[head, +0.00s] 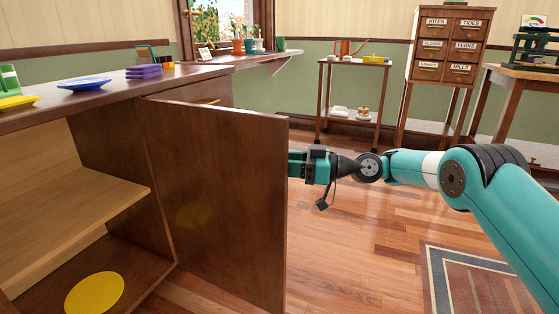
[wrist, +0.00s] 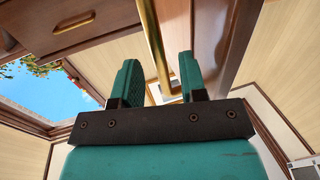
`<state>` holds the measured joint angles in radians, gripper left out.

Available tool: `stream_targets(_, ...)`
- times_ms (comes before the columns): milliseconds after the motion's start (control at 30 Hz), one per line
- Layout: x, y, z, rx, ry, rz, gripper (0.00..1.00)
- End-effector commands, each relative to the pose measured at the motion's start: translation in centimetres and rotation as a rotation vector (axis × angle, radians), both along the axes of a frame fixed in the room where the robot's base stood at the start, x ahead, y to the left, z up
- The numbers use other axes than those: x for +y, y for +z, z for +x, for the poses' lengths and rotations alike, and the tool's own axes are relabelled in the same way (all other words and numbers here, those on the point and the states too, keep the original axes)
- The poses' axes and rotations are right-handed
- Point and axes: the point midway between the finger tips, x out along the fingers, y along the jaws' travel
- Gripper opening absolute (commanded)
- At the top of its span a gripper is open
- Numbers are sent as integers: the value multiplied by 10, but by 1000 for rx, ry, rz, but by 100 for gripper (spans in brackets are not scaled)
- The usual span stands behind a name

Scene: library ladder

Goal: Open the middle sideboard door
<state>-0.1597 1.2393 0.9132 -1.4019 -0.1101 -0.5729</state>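A dark brown sideboard door (head: 215,190) stands swung well out from the sideboard (head: 110,107) in the head view. To its left, an open compartment shows a wooden shelf (head: 70,205) and a yellow plate (head: 95,292). My gripper (head: 292,164) is at the door's outer edge, its fingertips partly hidden behind the door. In the wrist view, a brass bar handle (wrist: 152,45) runs beside the door panel and reaches down between my two fingers. The fingers are apart, with gaps seen beside the bar. Whether either finger touches it cannot be told.
A blue plate (head: 84,83), purple blocks (head: 144,71) and a yellow item (head: 15,102) lie on the sideboard top. Beyond stand a trolley (head: 349,62), a labelled drawer cabinet (head: 450,45) and a table (head: 510,80). A rug (head: 475,283) lies at right; the floor before the trolley is clear.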

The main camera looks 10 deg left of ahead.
Motion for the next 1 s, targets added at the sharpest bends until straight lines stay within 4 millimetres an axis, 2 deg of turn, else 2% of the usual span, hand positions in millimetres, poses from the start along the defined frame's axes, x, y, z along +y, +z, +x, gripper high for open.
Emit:
stream_targets(100, -26, 4, 0, 2, -3, 1, 39)
stream_targets(167, -24, -7, 0, -4, 2, 2, 39)
stream_targets(1000, -45, -1, -2, -2, 0, 0, 39)
